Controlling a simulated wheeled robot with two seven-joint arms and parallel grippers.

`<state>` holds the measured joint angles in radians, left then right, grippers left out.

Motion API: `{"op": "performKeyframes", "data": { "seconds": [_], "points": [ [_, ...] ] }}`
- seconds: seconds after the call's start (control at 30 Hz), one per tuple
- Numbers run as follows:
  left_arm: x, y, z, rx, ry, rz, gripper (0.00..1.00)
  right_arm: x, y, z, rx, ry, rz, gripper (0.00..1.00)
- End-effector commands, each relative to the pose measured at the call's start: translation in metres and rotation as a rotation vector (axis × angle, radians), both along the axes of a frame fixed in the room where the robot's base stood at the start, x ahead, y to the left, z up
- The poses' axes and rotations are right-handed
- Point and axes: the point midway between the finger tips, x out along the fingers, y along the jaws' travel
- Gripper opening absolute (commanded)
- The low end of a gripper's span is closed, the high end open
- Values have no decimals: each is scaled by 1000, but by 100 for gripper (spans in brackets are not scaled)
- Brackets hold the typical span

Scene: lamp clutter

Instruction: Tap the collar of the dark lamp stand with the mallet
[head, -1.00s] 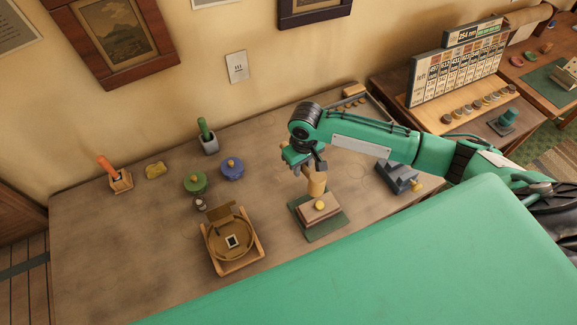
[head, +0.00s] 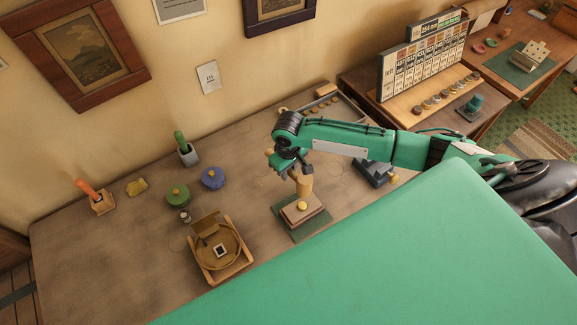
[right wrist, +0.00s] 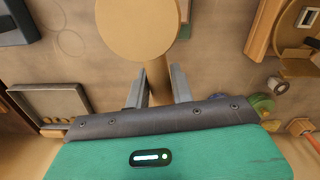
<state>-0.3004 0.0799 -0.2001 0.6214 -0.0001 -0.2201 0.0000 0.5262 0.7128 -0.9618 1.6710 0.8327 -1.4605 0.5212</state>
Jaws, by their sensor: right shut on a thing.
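My right gripper (head: 291,168) is shut on the handle of a mallet. The mallet's pale wooden head (head: 304,186) hangs below the gripper, over or just behind a wooden block with a yellow knob on a green mat; I cannot tell whether they touch. In the right wrist view the mallet's round tan face (right wrist: 138,25) fills the top middle, and its handle (right wrist: 158,82) runs between the two grey fingers (right wrist: 159,85). I cannot make out a dark lamp stand or its collar for sure. My left gripper is not in view.
The green mat (head: 298,229) lies near the table's front edge. A wooden tray with a round dish (head: 222,262) is to its left. Green (head: 177,196) and blue (head: 213,179) pots stand behind. A dark grey-blue block (head: 374,173) lies to the right. The table's left side has free room.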

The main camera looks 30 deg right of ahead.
Motion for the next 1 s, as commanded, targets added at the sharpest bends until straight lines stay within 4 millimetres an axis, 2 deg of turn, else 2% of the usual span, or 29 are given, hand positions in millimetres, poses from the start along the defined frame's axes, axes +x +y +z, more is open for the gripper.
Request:
{"op": "performKeyframes", "data": {
  "seconds": [0.1,0.43,0.63,0.97,1.0],
  "points": [
    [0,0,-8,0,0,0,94,0,0,-17,0,0,-1,2],
    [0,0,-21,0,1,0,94,0,0,-50,0,0,-1,2],
    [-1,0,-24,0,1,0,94,1,0,-59,0,-2,-1,2],
    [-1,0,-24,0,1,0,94,1,0,-60,0,-2,-1,2],
    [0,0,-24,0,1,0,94,1,0,-60,0,-2,-1,18]
  ]
}}
